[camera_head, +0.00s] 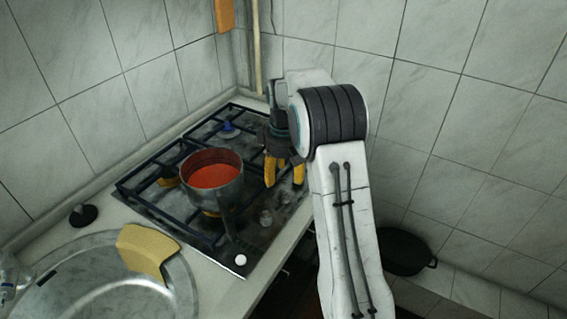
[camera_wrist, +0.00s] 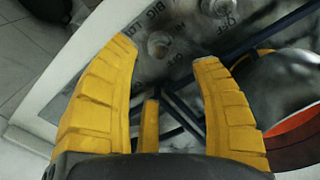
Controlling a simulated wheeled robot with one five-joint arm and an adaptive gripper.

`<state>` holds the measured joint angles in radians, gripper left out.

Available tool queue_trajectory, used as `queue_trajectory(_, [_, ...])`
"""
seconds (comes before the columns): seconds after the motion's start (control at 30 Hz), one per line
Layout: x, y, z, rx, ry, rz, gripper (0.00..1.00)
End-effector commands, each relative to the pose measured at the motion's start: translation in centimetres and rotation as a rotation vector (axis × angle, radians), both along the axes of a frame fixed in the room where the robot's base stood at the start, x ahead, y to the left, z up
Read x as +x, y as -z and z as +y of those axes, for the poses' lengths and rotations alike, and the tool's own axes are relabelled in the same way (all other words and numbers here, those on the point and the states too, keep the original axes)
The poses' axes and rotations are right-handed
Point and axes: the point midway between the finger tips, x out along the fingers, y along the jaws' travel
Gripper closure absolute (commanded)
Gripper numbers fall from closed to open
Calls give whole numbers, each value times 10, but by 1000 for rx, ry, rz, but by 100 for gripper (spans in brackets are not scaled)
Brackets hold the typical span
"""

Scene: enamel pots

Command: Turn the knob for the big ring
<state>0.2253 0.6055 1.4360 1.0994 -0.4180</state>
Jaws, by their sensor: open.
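My gripper (camera_head: 284,173) is open, its yellow fingers pointing down above the right side of the stove. In the wrist view my gripper (camera_wrist: 164,58) has its fingertips apart with nothing between them. A round metal knob (camera_wrist: 159,44) shows between and just beyond the fingertips, with the lettering "BIG" beside it on the panel. A second knob (camera_wrist: 216,7) is cut by the top edge, near the word "OFF". I cannot tell how either knob is turned. In the head view a small knob (camera_head: 265,217) shows on the stove panel, left of and nearer than my fingers.
A pot with red contents (camera_head: 212,174) stands on the dark grate (camera_head: 150,202), left of my gripper. A white round piece (camera_head: 240,260) is at the stove's front corner. A sink (camera_head: 95,299) with a yellow cloth (camera_head: 146,250) lies front left. A dark pot (camera_head: 404,252) sits low right.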

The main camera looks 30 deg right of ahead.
Motion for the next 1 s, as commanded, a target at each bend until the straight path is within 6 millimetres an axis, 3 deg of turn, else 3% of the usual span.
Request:
queue_trajectory(0.1, [0, -17, 0, -1, 0, -1, 41])
queue_trajectory(0.33, [0, -36, 0, 0, 0, 0, 41])
queue_trajectory(1.0, [0, -40, 0, 0, 0, 1, 41])
